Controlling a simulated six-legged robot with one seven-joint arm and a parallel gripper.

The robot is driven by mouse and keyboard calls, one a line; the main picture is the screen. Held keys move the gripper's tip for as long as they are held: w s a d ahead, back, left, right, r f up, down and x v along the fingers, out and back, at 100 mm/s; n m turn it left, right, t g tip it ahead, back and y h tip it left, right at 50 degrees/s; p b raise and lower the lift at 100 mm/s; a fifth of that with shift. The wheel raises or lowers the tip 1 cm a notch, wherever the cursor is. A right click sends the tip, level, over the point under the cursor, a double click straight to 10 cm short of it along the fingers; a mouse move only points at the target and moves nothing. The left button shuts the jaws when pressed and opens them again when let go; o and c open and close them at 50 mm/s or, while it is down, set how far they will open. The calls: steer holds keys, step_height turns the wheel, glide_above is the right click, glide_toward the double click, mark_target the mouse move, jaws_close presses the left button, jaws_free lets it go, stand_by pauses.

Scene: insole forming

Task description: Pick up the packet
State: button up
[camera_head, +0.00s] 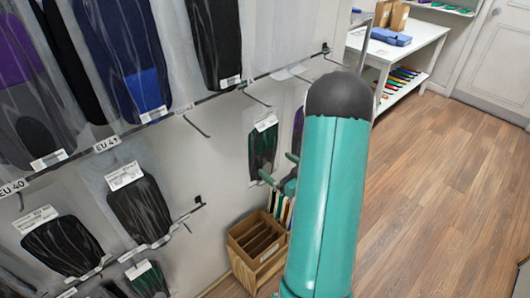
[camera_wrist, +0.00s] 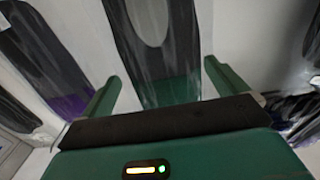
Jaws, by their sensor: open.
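In the wrist view a clear packet (camera_wrist: 165,92) holding a dark insole with a green end hangs ahead of my gripper (camera_wrist: 161,70). The two green fingers are open, one on each side of the packet's green end. I cannot tell how far in depth they reach around it. In the head view my gripper (camera_head: 277,165) is partly hidden behind my teal arm. Its fingertips are near a dark green packet (camera_head: 263,150) with a white label, hanging on the wall. I cannot tell for sure that this is the same packet.
Several other insole packets hang on wall rails at left, including a blue-black one (camera_head: 130,70). A packet with purple (camera_wrist: 65,100) is left in the wrist view. A wooden box (camera_head: 258,247) stands below. A white table (camera_head: 425,35) is at the back; the floor at right is clear.

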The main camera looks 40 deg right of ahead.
mark_target(268, 157)
steer(key=w, duration=0.4)
steer(key=shift+r, duration=0.1)
steer(key=shift+s, duration=0.1)
steer(key=c, duration=1.1)
steer(key=shift+r, duration=0.15)
